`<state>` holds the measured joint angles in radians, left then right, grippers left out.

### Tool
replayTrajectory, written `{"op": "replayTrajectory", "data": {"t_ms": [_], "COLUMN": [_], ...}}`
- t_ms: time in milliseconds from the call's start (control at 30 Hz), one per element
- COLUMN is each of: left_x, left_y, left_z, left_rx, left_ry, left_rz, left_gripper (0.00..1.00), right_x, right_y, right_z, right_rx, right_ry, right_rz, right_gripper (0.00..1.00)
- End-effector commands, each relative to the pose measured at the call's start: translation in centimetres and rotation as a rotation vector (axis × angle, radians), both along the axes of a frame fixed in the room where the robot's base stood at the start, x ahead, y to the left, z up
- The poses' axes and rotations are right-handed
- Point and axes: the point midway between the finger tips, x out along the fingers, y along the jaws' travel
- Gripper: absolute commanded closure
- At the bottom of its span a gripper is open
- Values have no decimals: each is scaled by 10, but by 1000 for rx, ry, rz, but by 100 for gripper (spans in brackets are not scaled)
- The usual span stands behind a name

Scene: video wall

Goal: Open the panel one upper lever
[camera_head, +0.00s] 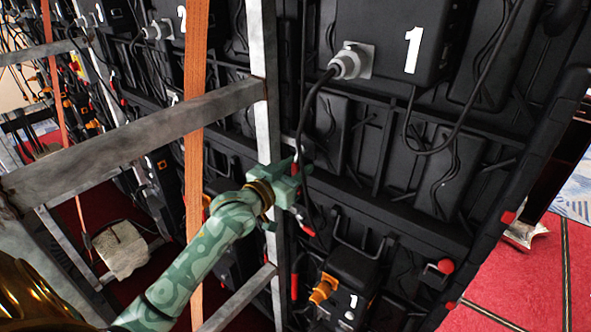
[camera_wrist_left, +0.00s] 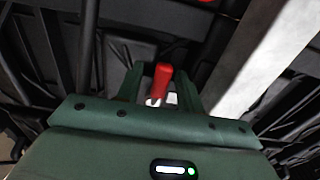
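A red lever (camera_wrist_left: 162,80) shows in the left wrist view, upright with a pale metal base. In the head view, a bit of red lever (camera_head: 295,168) shows at the green fingers, on the edge of the black panel marked 1 (camera_head: 412,50). My left gripper (camera_head: 300,188) reaches this edge beside a grey metal upright. In the left wrist view its two fingers (camera_wrist_left: 158,88) stand apart on either side of the lever, with a gap visible to the left. Contact with the lever cannot be made out. My right gripper is not in view.
A grey metal frame upright (camera_head: 265,100) stands close beside my left gripper. An orange strap (camera_head: 195,120) hangs to its left. Black cables loop over the panel near a grey plug (camera_head: 352,62). A lower red lever (camera_head: 294,286) and a red knob (camera_head: 446,266) sit below.

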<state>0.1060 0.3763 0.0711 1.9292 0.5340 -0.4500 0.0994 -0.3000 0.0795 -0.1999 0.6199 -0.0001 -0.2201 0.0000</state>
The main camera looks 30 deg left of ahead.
Motion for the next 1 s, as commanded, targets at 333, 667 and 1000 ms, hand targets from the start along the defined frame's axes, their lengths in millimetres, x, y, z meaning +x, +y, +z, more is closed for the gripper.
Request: {"op": "replayTrajectory", "data": {"t_ms": [333, 667, 1000], "left_x": [0, -1, -2], "left_y": [0, -1, -10], "left_z": [0, 2, 9], "left_rx": [0, -27, -226], "left_ry": [0, 2, 20], "left_rz": [0, 0, 0], "left_gripper": [100, 100, 100], "right_x": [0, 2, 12], "right_y": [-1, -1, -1], "right_z": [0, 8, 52], "right_rx": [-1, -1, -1], "right_ry": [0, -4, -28], "right_rz": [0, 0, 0], "right_gripper": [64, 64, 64]}}
